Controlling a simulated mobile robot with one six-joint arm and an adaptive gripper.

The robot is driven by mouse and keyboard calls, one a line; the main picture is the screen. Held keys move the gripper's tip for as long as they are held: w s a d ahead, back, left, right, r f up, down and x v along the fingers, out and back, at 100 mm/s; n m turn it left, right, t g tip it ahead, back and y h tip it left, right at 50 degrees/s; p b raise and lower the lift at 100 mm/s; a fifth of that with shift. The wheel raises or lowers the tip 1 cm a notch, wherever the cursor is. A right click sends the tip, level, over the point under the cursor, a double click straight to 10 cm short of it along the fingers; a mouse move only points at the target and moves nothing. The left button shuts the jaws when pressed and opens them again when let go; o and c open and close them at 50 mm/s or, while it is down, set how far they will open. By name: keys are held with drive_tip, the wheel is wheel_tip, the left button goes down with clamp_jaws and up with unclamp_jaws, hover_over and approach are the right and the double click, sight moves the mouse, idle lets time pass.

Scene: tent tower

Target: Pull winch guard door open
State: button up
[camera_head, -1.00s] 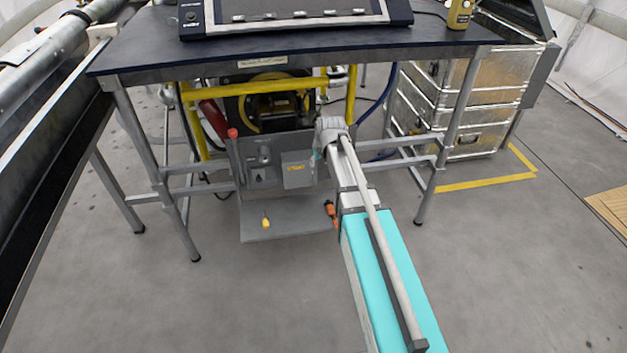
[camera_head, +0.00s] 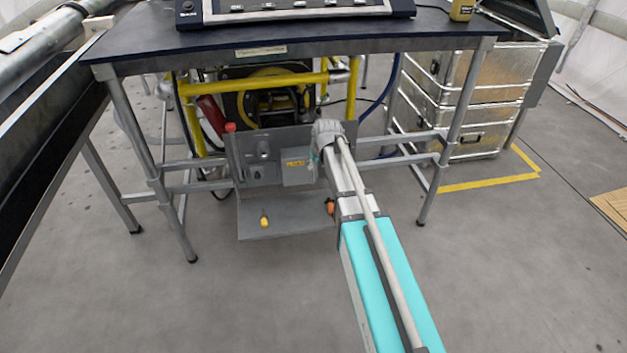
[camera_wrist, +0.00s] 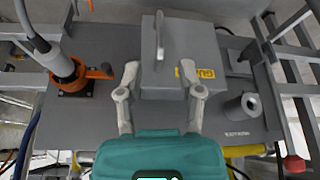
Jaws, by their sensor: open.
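The winch guard door appears as a grey box-like cover (camera_head: 296,176) with a yellow label, on the grey panel under the dark table. In the wrist view the cover (camera_wrist: 215,45) fills the middle and looks closed, with a thin upright grey handle (camera_wrist: 160,38) standing out from it. My gripper (camera_wrist: 160,68) is open, its two grey fingers pointing at the cover. The handle lies between the lines of the two fingertips, a little beyond them; I see no contact. In the head view my arm's end hides most of the gripper.
The panel carries an orange connector (camera_wrist: 75,75) with a cable, a grey round knob (camera_wrist: 245,106) and a red-topped lever (camera_head: 231,128). Table legs (camera_head: 452,135) and crossbars flank it. Silver cases (camera_head: 485,100) stand at right. Floor in front is clear.

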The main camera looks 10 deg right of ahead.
sight(313, 173)
drive_tip(key=shift+b+x, duration=3.55)
drive_tip(key=shift+x, duration=0.6)
clamp_jaws()
drive_tip(key=shift+d, duration=0.2)
